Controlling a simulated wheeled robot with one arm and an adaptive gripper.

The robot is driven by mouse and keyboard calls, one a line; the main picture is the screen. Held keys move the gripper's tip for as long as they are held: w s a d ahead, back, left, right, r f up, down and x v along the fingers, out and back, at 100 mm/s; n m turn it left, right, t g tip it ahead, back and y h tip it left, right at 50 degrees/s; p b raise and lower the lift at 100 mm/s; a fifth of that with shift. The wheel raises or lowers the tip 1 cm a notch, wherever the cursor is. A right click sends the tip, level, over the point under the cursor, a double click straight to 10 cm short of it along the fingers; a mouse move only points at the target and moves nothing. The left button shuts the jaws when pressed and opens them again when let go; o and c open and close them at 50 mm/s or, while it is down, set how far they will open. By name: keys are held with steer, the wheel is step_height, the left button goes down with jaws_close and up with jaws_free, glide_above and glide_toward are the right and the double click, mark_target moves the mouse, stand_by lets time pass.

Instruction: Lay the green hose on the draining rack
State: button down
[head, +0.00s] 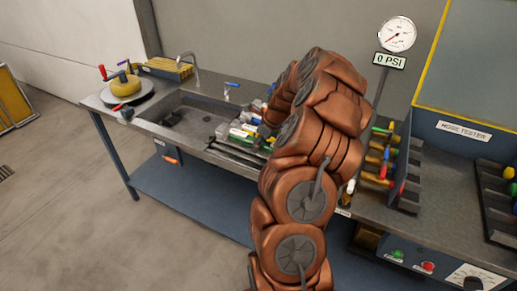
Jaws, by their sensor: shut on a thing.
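Several short coloured pieces lie on a dark slatted rack (236,153) at the right side of the sink, which looks like the draining rack. Another green-ended piece (381,130) sits in the holder right of my arm. I cannot tell which green piece is the task's hose. My gripper is hidden behind my own bent copper-coloured arm, so its fingers and anything in them do not show.
The sink (175,115) is left of the rack, with a tap (190,66) behind it. A yellow rack (167,68) stands at the back left, near a round yellow thing (125,85). A gauge (397,35) reading 0 PSI and a hose tester (463,130) stand right.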

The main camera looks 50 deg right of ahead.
mark_target(259, 158)
steer(key=shift+a+f+p, duration=0.1)
steer(key=shift+f+p, duration=0.4)
steer(key=shift+f, duration=1.25)
steer(key=c, duration=0.6)
jaws_free()
steer(key=shift+f, duration=0.1)
steer(key=shift+c, duration=0.2)
